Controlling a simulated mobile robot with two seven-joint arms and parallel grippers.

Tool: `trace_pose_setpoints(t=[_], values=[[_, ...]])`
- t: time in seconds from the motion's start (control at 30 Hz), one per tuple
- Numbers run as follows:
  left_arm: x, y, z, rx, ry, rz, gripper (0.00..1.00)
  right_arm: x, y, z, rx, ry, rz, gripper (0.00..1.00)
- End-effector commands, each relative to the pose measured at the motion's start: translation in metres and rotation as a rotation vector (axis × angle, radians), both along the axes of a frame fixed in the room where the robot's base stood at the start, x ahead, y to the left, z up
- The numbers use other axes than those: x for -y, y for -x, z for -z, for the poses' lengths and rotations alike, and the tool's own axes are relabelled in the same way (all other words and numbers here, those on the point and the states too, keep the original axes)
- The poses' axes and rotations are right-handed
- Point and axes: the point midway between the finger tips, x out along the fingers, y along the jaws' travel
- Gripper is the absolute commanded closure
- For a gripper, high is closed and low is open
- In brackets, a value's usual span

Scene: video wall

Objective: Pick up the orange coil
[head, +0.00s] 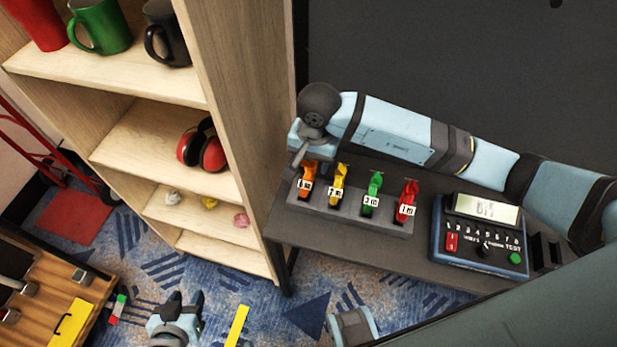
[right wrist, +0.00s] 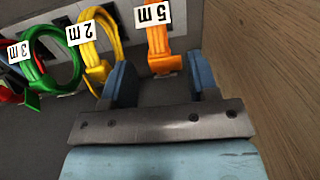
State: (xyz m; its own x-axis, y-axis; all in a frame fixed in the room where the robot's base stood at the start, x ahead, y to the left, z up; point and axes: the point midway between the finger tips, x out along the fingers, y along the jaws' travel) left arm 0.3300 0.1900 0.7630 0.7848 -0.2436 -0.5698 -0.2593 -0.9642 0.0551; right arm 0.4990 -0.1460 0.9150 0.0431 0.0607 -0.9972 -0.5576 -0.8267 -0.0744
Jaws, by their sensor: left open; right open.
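The orange coil (head: 308,180) hangs at the left end of a row on a grey rack (head: 352,213). It carries a white "5 m" tag. My right gripper (head: 299,158) is just beside it at the rack's left end. In the right wrist view the open fingers of my right gripper (right wrist: 163,72) point at the orange coil (right wrist: 158,48), which lies ahead, in line with the gap. Nothing is held; whether a finger touches the coil I cannot tell. My left gripper (head: 185,299) is open and empty, low over the carpet.
Yellow (head: 337,184), green (head: 373,192) and red (head: 407,201) coils hang on the same rack. A cable tester (head: 480,237) stands right of it on the dark table. A wooden shelf (head: 232,110) with mugs and red earmuffs (head: 212,153) rises close on the left.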

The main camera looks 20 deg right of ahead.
Motion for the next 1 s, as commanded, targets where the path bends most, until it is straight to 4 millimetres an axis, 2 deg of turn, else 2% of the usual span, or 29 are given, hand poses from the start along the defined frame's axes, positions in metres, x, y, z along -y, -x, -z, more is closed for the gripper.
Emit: trace_pose_setpoints(t=[0.03, 0.2, 0.5, 0.53, 0.73, 1.0], values=[[0.0, 0.0, -0.001, 0.001, -0.001, 0.001, 0.57, -0.001, 0.001, 0.01, -0.006, 0.0, 0.002, 0.46], [0.0, -0.002, -0.004, 0.007, 0.0, 0.001, 0.57, -0.002, 0.0, 0.033, -0.003, -0.001, 0.002, 0.46], [0.0, -0.002, -0.005, 0.01, 0.0, 0.0, 0.57, -0.002, -0.001, 0.04, -0.001, -0.001, 0.0, 0.46], [0.0, -0.002, -0.005, 0.01, 0.0, 0.0, 0.57, -0.002, -0.001, 0.04, -0.001, -0.001, 0.0, 0.48], [0.0, -0.002, -0.005, 0.01, 0.0, 0.0, 0.57, -0.002, -0.001, 0.04, -0.001, -0.001, 0.001, 0.94], [0.0, -0.002, -0.005, 0.008, 0.0, 0.0, 0.57, -0.003, -0.001, 0.039, -0.001, -0.001, 0.0, 0.94]])
